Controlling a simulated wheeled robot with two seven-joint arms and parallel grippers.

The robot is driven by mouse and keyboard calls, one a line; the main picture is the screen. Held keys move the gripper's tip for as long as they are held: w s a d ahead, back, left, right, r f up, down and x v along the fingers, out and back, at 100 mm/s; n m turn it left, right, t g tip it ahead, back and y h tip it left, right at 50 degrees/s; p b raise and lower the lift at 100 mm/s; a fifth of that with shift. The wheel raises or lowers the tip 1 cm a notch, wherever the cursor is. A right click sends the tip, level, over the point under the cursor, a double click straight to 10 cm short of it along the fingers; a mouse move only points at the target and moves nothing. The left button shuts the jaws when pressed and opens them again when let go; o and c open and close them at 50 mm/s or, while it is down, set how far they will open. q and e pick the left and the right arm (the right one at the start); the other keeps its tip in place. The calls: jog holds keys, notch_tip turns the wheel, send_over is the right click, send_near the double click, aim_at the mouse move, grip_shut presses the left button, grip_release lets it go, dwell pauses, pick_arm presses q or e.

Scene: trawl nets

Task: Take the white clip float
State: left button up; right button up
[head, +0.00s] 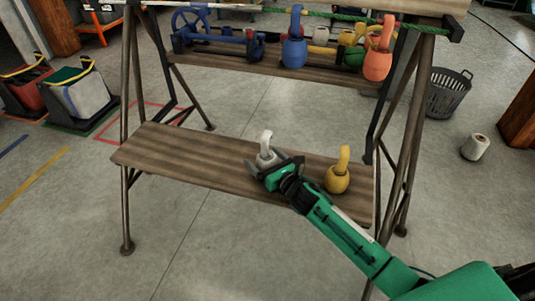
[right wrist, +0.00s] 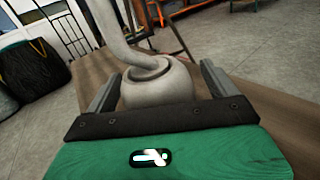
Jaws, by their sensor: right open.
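The white clip float (head: 266,153) stands upright on the lower wooden shelf (head: 190,152), a round body with a hooked clip on top. In the right wrist view the float (right wrist: 158,88) sits between the two fingers of my right gripper (right wrist: 158,88). The fingers stand apart on either side of its body, and I cannot tell whether either touches it. In the head view my right gripper (head: 275,166) reaches in from the lower right, and its front hides the float's lower part. My left gripper is not in view.
A yellow clip float (head: 338,178) stands on the same shelf, just right of my right gripper. Blue (head: 294,52) and orange (head: 377,64) floats are on the upper shelf. Rack legs flank both sides. The shelf's left part is bare.

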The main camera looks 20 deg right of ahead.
jog(key=shift+r, duration=0.1)
jog(key=c, duration=1.1)
jog(key=shift+r, duration=0.1)
